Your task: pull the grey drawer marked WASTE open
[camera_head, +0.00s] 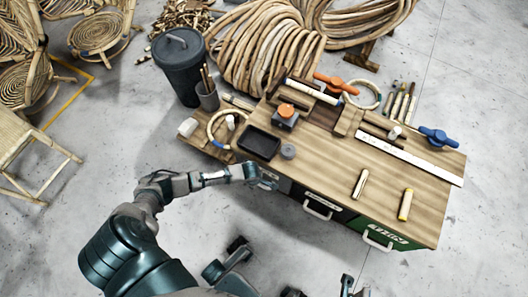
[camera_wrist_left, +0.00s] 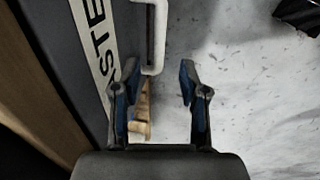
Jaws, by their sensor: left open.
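The grey drawer front marked with a label ending in "STE" (camera_wrist_left: 72,30) fills the left of the left wrist view. Its pale bar handle (camera_wrist_left: 158,35) stands out from it. My left gripper (camera_wrist_left: 158,70) is open, with blue-padded fingers. The handle's near end shows between the fingertips in that view; I cannot tell whether they touch it. In the head view my left gripper (camera_head: 268,180) is at the left end of the bench front and hides most of this drawer.
The wooden workbench (camera_head: 330,165) holds a black tray (camera_head: 259,143), clamps and cane pieces. Another drawer handle (camera_head: 318,210) and a green drawer (camera_head: 385,233) are farther right. A dark bin (camera_head: 182,70) stands behind. Floor before the bench is largely clear.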

